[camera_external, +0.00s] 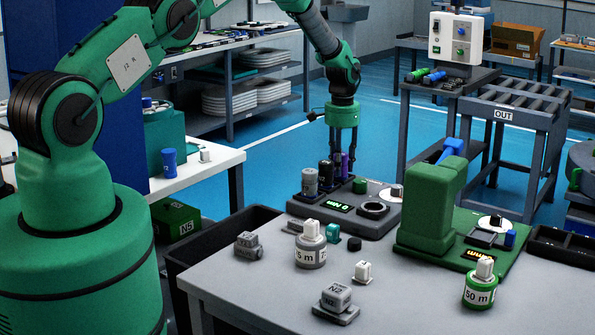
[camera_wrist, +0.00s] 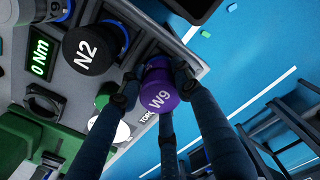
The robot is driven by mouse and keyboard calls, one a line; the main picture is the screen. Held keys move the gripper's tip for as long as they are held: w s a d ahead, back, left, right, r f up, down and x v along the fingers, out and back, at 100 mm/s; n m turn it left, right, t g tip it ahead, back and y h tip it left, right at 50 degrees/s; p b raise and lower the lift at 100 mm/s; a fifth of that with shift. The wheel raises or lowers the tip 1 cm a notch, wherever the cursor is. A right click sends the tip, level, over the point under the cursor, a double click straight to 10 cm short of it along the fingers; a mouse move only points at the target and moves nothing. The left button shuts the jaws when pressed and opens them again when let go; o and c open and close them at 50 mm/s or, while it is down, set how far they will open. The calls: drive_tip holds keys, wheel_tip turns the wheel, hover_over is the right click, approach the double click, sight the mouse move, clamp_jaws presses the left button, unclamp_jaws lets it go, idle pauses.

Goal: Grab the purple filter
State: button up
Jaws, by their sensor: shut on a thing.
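The purple filter (camera_wrist: 160,86), marked W9, stands upright on the torque station (camera_external: 340,222) at its back right. It also shows in the external view (camera_external: 344,163), partly hidden by my fingers. My gripper (camera_external: 342,156) points down from above, and its dark fingers are closed around the sides of the purple filter. In the wrist view the fingers of my gripper (camera_wrist: 156,80) touch it on both sides. I cannot tell whether it is lifted from its seat.
A black filter (camera_wrist: 90,48) marked N2 and a grey filter (camera_external: 310,182) stand close by on the left. A green knob (camera_external: 360,186) is close on the right. The green press (camera_external: 432,205) stands further right. Weights and small parts occupy the table (camera_external: 240,285) in front.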

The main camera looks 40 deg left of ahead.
drive_tip(key=shift+r, duration=5)
